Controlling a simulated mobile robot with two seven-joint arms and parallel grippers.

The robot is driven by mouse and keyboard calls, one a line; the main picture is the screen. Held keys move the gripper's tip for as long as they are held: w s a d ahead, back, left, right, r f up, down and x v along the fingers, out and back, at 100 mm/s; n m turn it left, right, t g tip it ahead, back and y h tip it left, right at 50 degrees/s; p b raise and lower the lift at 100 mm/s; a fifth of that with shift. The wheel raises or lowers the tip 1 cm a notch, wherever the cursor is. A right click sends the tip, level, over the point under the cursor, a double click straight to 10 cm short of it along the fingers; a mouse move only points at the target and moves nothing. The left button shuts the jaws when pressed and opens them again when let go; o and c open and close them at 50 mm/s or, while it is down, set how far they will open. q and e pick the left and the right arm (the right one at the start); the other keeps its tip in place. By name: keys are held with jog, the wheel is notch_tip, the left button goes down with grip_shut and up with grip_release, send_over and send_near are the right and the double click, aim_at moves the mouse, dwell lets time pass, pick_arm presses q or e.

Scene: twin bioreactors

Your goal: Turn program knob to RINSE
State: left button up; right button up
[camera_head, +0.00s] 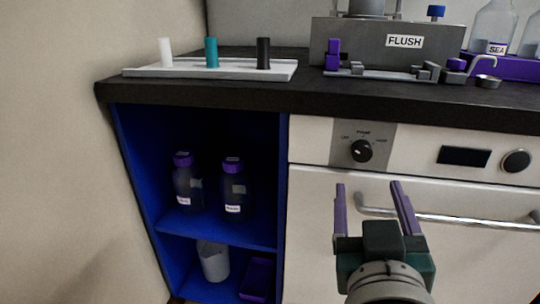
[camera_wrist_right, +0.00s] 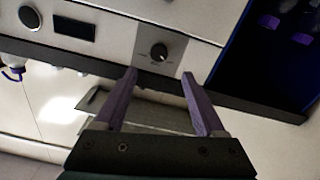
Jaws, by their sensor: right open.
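The black program knob (camera_head: 361,150) sits on a grey plate (camera_head: 378,132) on the white front panel below the counter. Small labels surround it, too small to read surely; its pointer direction is hard to tell. The knob also shows in the right wrist view (camera_wrist_right: 159,52), beyond the fingertips. My right gripper (camera_head: 368,188) is open and empty, with two purple fingers pointing at the panel. It is below the knob in the head view and apart from it. My left gripper is not in view.
A metal bar handle (camera_head: 450,216) runs across the white door just behind my right gripper. A dark display (camera_head: 464,156) and a round dial (camera_head: 516,160) are right of the knob. An open blue cabinet (camera_head: 262,228) with bottles is at left. The dark counter (camera_head: 300,92) overhangs above.

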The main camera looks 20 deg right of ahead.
aim_at(362, 154)
jog(key=b+x, duration=0.2)
jog(key=x, duration=0.7)
jog(key=shift+w+d+r+b, duration=0.1)
jog(key=shift+b, duration=0.3)
jog(key=shift+c, duration=0.4)
grip_shut()
